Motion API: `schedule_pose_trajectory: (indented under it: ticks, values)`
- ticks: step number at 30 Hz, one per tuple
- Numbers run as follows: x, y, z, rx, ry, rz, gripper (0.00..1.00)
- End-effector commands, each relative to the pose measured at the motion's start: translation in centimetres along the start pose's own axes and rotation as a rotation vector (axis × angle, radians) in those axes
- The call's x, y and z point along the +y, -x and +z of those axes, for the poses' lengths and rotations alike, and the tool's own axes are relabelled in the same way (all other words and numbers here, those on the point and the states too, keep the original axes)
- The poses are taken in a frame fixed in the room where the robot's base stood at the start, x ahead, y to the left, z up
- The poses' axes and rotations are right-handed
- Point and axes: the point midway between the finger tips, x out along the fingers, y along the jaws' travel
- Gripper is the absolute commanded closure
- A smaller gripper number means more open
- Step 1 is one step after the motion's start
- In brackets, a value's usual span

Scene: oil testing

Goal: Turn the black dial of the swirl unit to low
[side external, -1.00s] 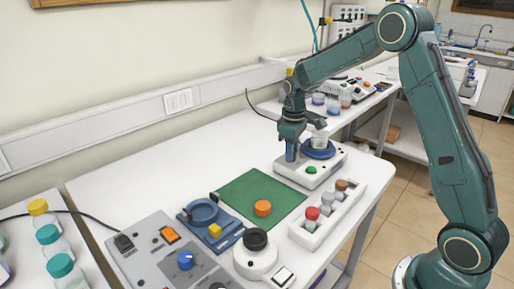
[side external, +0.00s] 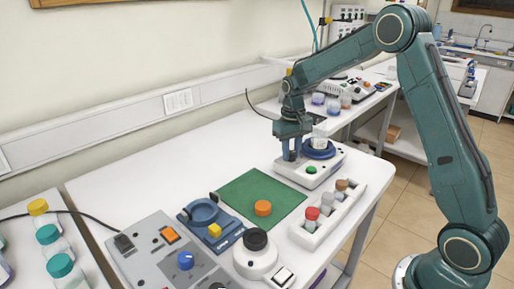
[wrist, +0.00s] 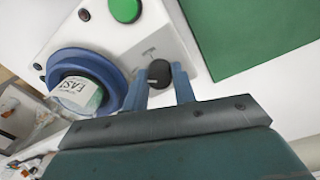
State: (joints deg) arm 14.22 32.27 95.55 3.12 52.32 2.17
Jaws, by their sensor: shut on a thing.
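The swirl unit (side external: 328,172) is a white box with a round blue platform and a green button, at the far end of the white table. It also shows in the wrist view (wrist: 165,35). Its black dial (wrist: 159,70) sits between the two blue fingers of my gripper (wrist: 163,88). My gripper is shut on the dial, one finger on each side. In the side view my gripper (side external: 291,156) points down at the unit's left end, and its fingers hide the dial. A clear labelled cup (side external: 319,141) stands on the blue platform; it also shows in the wrist view (wrist: 78,94).
A green mat (side external: 255,185) with an orange puck (side external: 263,208) lies in front of the unit. A white rack (side external: 325,220) of capped vials stands to the right. A grey panel with a blue knob (side external: 186,260) is nearer.

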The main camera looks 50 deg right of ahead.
Motion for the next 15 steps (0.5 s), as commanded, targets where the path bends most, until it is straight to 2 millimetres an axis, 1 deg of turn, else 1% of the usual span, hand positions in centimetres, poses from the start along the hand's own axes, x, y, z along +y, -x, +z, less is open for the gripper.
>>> schedule_pose_trajectory:
  ticks: [9,10,12,13,15]
  values:
    - [0.01,0.07,-0.04,0.002,0.000,0.000,0.96]
    - [0.01,0.07,-0.04,0.002,0.000,0.000,0.68]
    - [0.01,0.07,-0.04,0.002,0.000,0.000,0.54]
    - [0.01,0.06,-0.03,0.002,0.000,0.000,0.52]
    - [0.01,0.05,-0.03,0.001,0.000,0.000,0.52]
